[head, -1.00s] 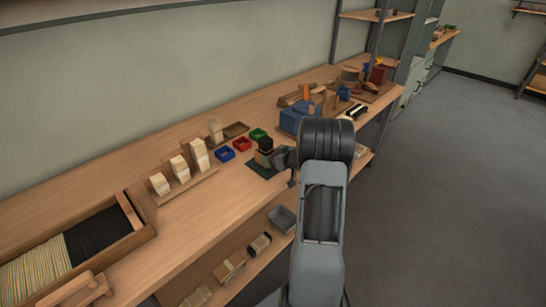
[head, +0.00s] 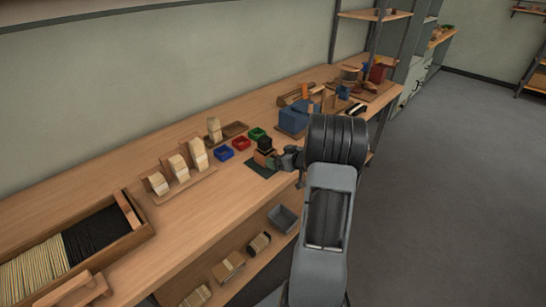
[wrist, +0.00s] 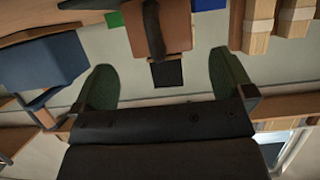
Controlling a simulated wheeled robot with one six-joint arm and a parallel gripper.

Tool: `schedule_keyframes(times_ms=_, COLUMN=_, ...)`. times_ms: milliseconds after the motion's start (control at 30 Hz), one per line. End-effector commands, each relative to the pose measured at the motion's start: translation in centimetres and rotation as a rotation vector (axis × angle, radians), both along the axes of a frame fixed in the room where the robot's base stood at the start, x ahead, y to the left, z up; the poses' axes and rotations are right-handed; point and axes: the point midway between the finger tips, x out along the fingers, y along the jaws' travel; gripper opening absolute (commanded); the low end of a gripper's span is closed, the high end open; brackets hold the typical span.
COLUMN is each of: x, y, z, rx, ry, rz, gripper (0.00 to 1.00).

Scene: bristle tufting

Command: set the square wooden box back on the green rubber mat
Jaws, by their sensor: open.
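The square wooden box (head: 261,158) is brown with a black block of bristles on top. It appears to stand upright on the dark green mat (head: 252,167) on the bench. In the wrist view the box (wrist: 178,28) is upside down, beyond the fingers and between their lines, with a dark curved piece across its face. My gripper (head: 276,160) is just right of the box at about its height. Part of the box's right side is hidden by the gripper in the head view.
Blue (head: 223,153), red (head: 241,143) and green (head: 257,134) bins stand behind the mat. A large blue box (head: 298,118) is beyond my gripper to the right. Pale wooden blocks (head: 178,167) stand left. The bench's front strip left of the mat is clear.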

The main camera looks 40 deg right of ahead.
Motion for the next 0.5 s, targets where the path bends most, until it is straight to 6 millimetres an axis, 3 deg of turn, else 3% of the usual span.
schedule_keyframes(times_ms=200, x=-4.2, y=-0.9, z=2.0, rx=0.0, ry=0.0, rz=-0.003, gripper=1.0)
schedule_keyframes(times_ms=500, x=-7.8, y=-1.5, z=3.5, rx=0.001, ry=0.0, rz=-0.001, gripper=1.0)
